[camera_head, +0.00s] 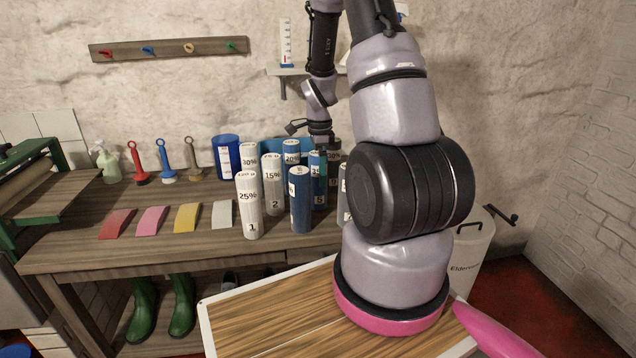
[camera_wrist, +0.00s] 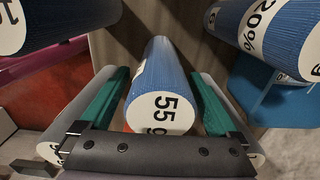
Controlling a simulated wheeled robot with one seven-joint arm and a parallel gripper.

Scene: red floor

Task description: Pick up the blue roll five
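The blue roll five (camera_head: 319,190) stands upright on the wooden bench among other rolls, with a "5" on its side. My gripper (camera_head: 320,150) is above and around its upper part, partly hidden by the rolls. In the wrist view a blue roll (camera_wrist: 160,80) with a white end marked "55" lies between the two green-lined fingers of my gripper (camera_wrist: 160,100). The fingers are apart on either side of it, with narrow gaps showing.
A blue roll (camera_head: 301,215) stands close in front, with white rolls one (camera_head: 249,210) and two (camera_head: 272,190) to the left. A blue "20%" roll (camera_wrist: 270,30) is close by in the wrist view.

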